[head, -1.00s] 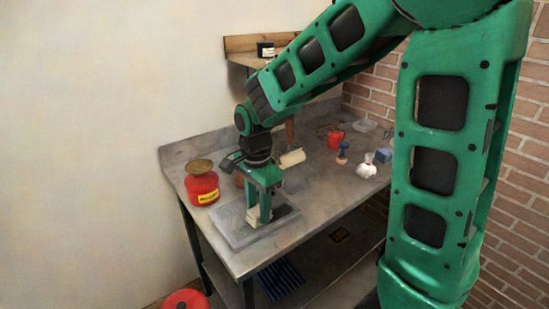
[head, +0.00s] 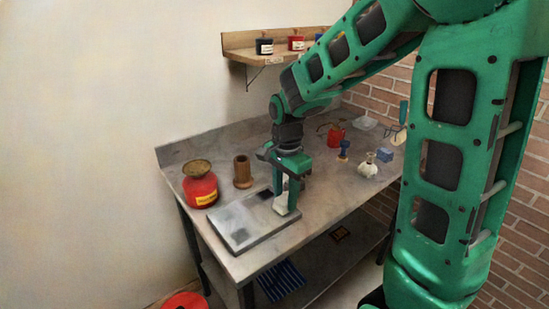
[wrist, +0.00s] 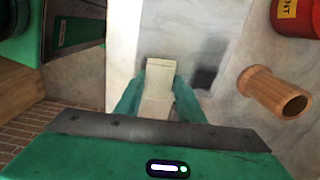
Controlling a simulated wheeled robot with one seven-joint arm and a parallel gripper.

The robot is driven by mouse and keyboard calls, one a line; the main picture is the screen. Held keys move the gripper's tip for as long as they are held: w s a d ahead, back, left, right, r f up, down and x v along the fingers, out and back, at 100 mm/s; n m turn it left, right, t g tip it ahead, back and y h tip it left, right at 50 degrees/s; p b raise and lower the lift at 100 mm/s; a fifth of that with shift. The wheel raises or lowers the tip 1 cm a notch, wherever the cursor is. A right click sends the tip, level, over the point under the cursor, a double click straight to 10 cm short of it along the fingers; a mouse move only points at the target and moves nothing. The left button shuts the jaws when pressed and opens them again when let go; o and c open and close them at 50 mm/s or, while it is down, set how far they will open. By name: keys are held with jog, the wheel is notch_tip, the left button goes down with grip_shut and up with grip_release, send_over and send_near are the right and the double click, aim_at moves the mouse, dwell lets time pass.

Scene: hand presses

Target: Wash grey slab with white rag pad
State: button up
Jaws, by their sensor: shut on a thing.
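The grey slab (head: 240,222) lies flat on the table's near left part. It shows as a pale surface in the wrist view (wrist: 120,50). A dark patch (head: 264,194) marks its far part, and it is smudgy in the wrist view (wrist: 203,77). My gripper (head: 285,203) points down over the slab's right side, shut on the white rag pad (wrist: 158,75). The pad sits between the green fingertips, right beside the dark patch. It is low at the slab; I cannot tell whether it touches.
A red can (head: 200,186) and a wooden cylinder (head: 242,172) stand behind the slab. A red pot (head: 335,137), a blue-handled stamp (head: 343,150), a white bottle (head: 368,166) and a blue block (head: 385,155) stand to the right. A wall shelf (head: 250,55) hangs above.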

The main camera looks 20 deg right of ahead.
jog(key=shift+w+d+r, duration=0.1)
jog(key=shift+w+d, duration=0.1)
jog(key=shift+d, duration=0.55)
notch_tip(320, 180, up, 3)
jog(key=shift+s+f, duration=0.1)
jog(key=shift+f, duration=0.05)
jog(key=shift+a+r, duration=0.1)
jog(key=shift+r, duration=2.6)
jog(key=s+a+r, duration=0.1)
jog(key=s+a, duration=0.2)
jog(key=a, duration=0.7)
jog(key=s+a+r, duration=0.2)
jog(key=a, duration=0.7)
jog(key=shift+m, duration=0.3)
jog(key=w+d+f, duration=0.2)
jog(key=d, duration=0.1)
jog(key=w+d+f, duration=0.2)
jog(key=d, duration=0.1)
jog(key=w+d+f, duration=0.2)
jog(key=f, duration=0.1)
jog(key=shift+d, duration=0.4)
jog(key=shift+f, duration=2.05)
jog(key=shift+f, duration=0.1)
